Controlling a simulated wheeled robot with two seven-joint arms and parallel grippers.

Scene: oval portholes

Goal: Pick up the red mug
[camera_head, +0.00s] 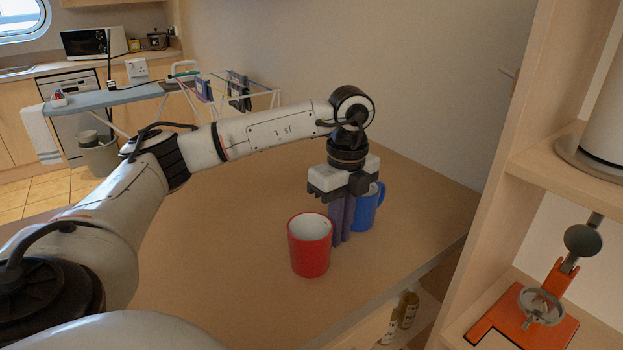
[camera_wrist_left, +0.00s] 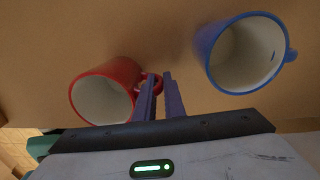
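The red mug (camera_head: 309,256), white inside, stands upright near the middle of the table. In the left wrist view the red mug (camera_wrist_left: 112,76) is at the left, its handle turned toward the fingers. My left gripper (camera_head: 342,235) points down, its purple fingers close together at the right of the red mug. In the left wrist view the left gripper (camera_wrist_left: 161,78) has a narrow gap with part of the handle showing between the fingertips. It appears shut on the handle, though actual contact is hard to make out. My right gripper is not in view.
A blue mug (camera_head: 364,212) stands close behind and right of the fingers; it also shows in the left wrist view (camera_wrist_left: 215,62). A wooden shelf unit (camera_head: 505,200) rises at the right. The table (camera_head: 245,215) is bare left of the red mug.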

